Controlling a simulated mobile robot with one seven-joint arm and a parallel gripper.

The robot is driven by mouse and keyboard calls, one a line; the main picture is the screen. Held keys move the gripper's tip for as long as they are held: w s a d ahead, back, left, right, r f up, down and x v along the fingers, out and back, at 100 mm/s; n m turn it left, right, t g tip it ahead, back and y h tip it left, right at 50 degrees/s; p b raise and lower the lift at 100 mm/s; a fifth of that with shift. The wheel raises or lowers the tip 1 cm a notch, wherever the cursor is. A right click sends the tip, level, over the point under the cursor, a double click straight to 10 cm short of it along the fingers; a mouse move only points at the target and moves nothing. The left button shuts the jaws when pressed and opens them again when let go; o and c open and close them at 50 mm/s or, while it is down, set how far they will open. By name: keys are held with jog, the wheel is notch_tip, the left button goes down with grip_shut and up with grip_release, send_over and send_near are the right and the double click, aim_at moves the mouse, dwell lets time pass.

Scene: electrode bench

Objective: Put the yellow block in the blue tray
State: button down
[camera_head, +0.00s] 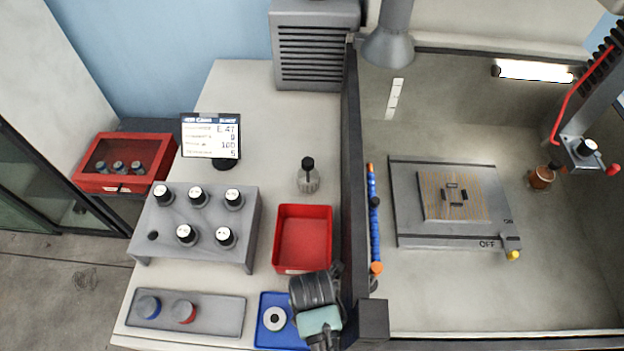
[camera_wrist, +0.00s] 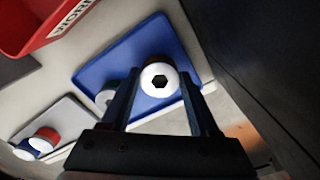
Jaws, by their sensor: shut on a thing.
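I see no yellow block; the only small yellow thing is a knob (camera_head: 513,256) at the front right of a metal plate. The blue tray (camera_head: 262,336) lies at the bench's front, and it also shows in the wrist view (camera_wrist: 93,76). My arm hides the tray's right side in the head view.
A red tray (camera_head: 304,208) stands behind the blue one. A grey tray (camera_head: 216,322) with a blue and a red cap lies left, a grey rack (camera_head: 168,222) of dark bottles behind it. A dark wall (camera_head: 350,200) rises close on the right.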

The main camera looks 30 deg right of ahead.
jog(key=shift+f, duration=0.2)
jog(key=shift+c, duration=0.7)
grip_release()
